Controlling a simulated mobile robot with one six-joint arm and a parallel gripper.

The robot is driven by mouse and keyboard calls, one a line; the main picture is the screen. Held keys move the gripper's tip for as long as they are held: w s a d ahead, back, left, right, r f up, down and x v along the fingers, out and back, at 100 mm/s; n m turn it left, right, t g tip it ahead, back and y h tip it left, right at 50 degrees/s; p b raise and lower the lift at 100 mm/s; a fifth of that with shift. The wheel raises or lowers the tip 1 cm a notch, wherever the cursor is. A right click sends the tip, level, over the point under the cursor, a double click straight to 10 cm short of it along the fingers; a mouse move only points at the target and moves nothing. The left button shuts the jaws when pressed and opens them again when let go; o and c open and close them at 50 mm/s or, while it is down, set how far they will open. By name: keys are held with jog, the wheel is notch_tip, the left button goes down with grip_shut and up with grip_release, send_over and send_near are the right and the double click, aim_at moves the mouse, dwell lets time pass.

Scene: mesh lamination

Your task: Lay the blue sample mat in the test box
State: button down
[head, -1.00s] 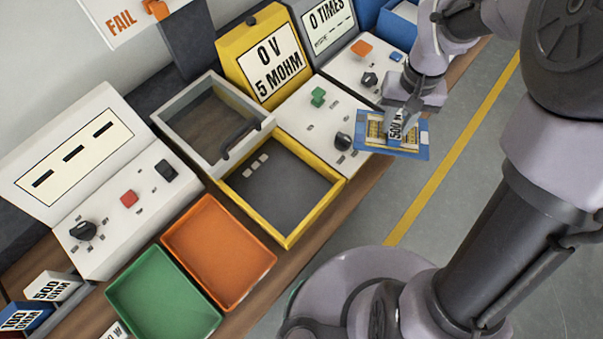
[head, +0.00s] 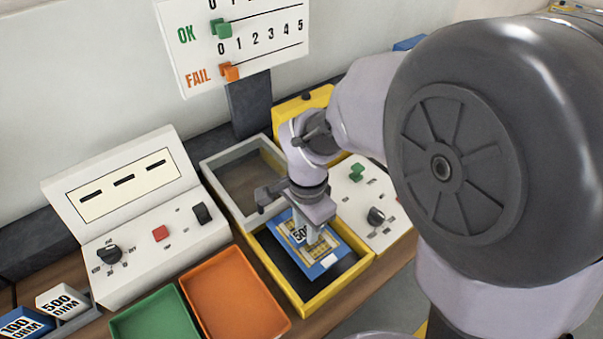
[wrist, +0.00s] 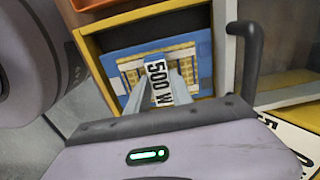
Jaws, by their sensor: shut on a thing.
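The blue sample mat (head: 337,245), with a gold grid pattern and a white label, is at the yellow-rimmed test box (head: 318,304), over its dark floor. My gripper (head: 312,240) is shut on the mat, pointing down into the box. In the wrist view the fingers (wrist: 163,100) close at the mat's white "500" label, and the mat (wrist: 204,65) lies within the yellow walls (wrist: 90,45). I cannot tell whether the mat touches the box floor. The box's grey-framed lid (head: 218,172) stands open behind, with a dark handle in the wrist view (wrist: 244,65).
An orange tray (head: 235,295) and a green tray (head: 155,318) sit left of the box. A white meter panel (head: 150,235) with a dial stands further left. A white control panel (head: 372,190) with green and black knobs is at the right. A scoreboard (head: 250,40) hangs above.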

jog(key=shift+f+b, duration=1.15)
jog(key=shift+f, duration=1.6)
jog(key=c, duration=1.1)
grip_release()
jog(key=shift+r, duration=0.1)
jog(key=shift+r, duration=0.1)
notch_tip(320, 180, up, 12)
jog(key=p, duration=0.5)
jog(key=shift+r+p, duration=0.15)
jog(key=shift+p, duration=0.2)
notch_tip(320, 180, up, 6)
jog(key=f+n+t+y, duration=0.1)
jog(key=n+t, duration=0.1)
send_over(320, 247)
jog(key=s+d+r+n+t, duration=0.1)
jog(key=s+r, duration=0.1)
jog(key=s, duration=0.1)
jog(key=s+d+r+n+t, duration=0.1)
jog(key=s+r+n, duration=0.1)
jog(key=s+d+r+n+t+y, duration=0.1)
jog(key=s+d+r, duration=0.1)
jog(key=s, duration=0.1)
jog(key=shift+s+r+n+t, duration=0.1)
jog(key=shift+s+n+t, duration=0.25)
jog(key=shift+n+t, duration=0.05)
